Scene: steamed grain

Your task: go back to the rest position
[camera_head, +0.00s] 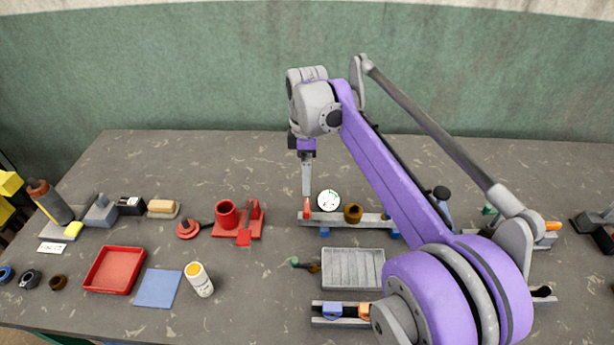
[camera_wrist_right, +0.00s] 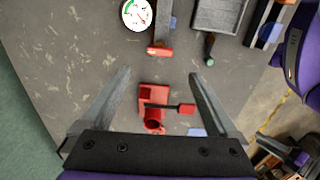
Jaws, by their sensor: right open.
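My right arm, purple and grey, reaches in from the lower right of the head view. Its right gripper (camera_head: 306,192) points down above the grey table (camera_head: 240,165), near a white dial gauge (camera_head: 329,200). In the right wrist view the two fingers of this gripper (camera_wrist_right: 160,76) are wide apart with nothing held between them. A red stand with a cup (camera_wrist_right: 154,96) shows below, between the fingers in the picture, apart from them. My left gripper is in neither view.
A grey rail (camera_head: 340,218) carries a brown ring. A grey ribbed tray (camera_head: 352,268) lies nearer. To the left are a red tray (camera_head: 114,270), a blue mat (camera_head: 158,288) and a white bottle (camera_head: 199,279). The table's back middle is clear. My arm hides part of the right side.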

